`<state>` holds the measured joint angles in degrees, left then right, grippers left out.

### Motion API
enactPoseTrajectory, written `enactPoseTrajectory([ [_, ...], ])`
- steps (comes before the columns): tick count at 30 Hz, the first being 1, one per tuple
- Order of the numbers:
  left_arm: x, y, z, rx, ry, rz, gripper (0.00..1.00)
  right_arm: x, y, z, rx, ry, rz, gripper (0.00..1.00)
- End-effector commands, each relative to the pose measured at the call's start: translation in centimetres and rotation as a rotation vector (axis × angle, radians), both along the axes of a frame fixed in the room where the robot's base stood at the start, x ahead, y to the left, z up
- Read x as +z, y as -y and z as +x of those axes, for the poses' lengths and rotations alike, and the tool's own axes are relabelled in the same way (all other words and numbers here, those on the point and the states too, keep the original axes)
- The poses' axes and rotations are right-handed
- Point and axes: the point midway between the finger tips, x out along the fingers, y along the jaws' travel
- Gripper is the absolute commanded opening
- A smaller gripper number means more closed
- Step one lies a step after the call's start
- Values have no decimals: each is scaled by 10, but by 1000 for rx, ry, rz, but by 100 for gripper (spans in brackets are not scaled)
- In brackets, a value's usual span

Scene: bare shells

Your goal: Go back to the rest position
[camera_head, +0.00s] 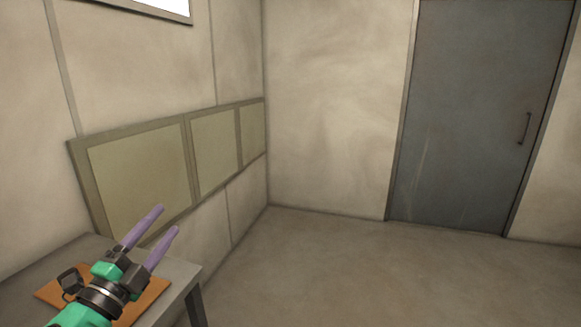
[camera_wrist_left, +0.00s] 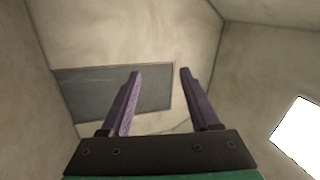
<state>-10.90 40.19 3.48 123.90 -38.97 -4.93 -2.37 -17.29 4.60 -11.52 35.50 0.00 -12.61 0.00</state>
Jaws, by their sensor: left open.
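My left gripper (camera_head: 160,228) has purple fingers, a dark wrist and a green arm that comes in from the lower left of the head view. Its fingers are spread apart with nothing between them. In the left wrist view the two purple fingers of the left gripper (camera_wrist_left: 159,75) also stand apart and empty, with wall behind them. In the head view the gripper is in front of and over a grey table with an orange-brown board on it. My right gripper is in neither view.
The grey table (camera_head: 188,271) stands at the lower left, with the orange-brown board (camera_head: 155,291) on it. A panelled wall (camera_head: 140,173) runs close behind it. A grey door (camera_head: 475,120) is at the back right. The floor (camera_head: 330,270) in the middle and right is clear.

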Motion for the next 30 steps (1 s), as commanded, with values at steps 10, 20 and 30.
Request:
enactPoseTrajectory([
  [10,-250,-51,-82,604,-876,-863,62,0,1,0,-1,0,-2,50],
  [20,-338,13,-195,797,-1441,-1066,62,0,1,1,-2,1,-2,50],
  [30,-481,23,-201,849,-1553,-1048,62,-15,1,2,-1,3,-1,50],
])
